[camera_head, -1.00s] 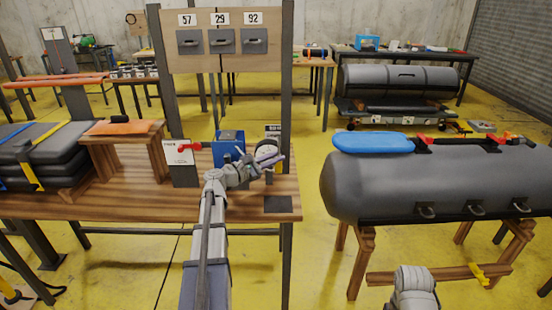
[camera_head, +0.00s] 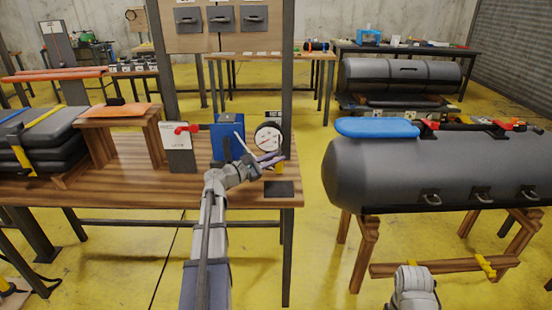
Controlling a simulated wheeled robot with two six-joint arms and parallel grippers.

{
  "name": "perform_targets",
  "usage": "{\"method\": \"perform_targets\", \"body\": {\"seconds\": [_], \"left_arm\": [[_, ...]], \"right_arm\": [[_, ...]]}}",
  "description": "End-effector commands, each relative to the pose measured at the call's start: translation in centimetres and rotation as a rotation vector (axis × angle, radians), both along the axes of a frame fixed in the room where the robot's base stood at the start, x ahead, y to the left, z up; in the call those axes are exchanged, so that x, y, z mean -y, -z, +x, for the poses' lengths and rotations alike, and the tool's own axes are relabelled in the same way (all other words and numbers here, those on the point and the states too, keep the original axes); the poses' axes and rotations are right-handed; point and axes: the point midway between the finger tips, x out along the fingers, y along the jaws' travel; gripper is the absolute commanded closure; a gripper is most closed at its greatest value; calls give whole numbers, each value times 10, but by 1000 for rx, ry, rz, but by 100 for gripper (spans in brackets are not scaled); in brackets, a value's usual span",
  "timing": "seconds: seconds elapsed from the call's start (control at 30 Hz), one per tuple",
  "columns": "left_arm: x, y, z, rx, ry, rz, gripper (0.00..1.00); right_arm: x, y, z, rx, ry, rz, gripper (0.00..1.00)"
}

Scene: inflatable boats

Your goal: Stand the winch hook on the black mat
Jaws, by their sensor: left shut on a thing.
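The black mat (camera_head: 279,189) lies flat at the right front corner of the wooden bench (camera_head: 120,188). My left gripper (camera_head: 271,160) is above and just behind the mat, in front of the gauge. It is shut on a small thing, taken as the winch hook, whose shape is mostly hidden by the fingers. A thin pale piece stands up by the gripper, and I cannot tell what it belongs to. My right gripper is out of view.
A round white gauge (camera_head: 268,137) stands close behind the gripper. A large grey inflatable tube (camera_head: 440,170) rests on wooden trestles at right, past a floor gap. The bench's front middle is clear.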

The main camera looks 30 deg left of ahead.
Motion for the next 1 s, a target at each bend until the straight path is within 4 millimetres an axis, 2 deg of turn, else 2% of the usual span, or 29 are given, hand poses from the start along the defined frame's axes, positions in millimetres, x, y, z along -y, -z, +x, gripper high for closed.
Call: {"method": "perform_targets", "body": {"seconds": [0.03, 0.7, 1.0], "left_arm": [[0, 8, 0, 0, 0, 0, 100], [0, 59, 0, 0, 0, 0, 100], [0, 75, 0, 0, 0, 0, 100]], "right_arm": [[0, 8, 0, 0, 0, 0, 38], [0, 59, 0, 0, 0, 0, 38], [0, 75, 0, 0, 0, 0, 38]]}}
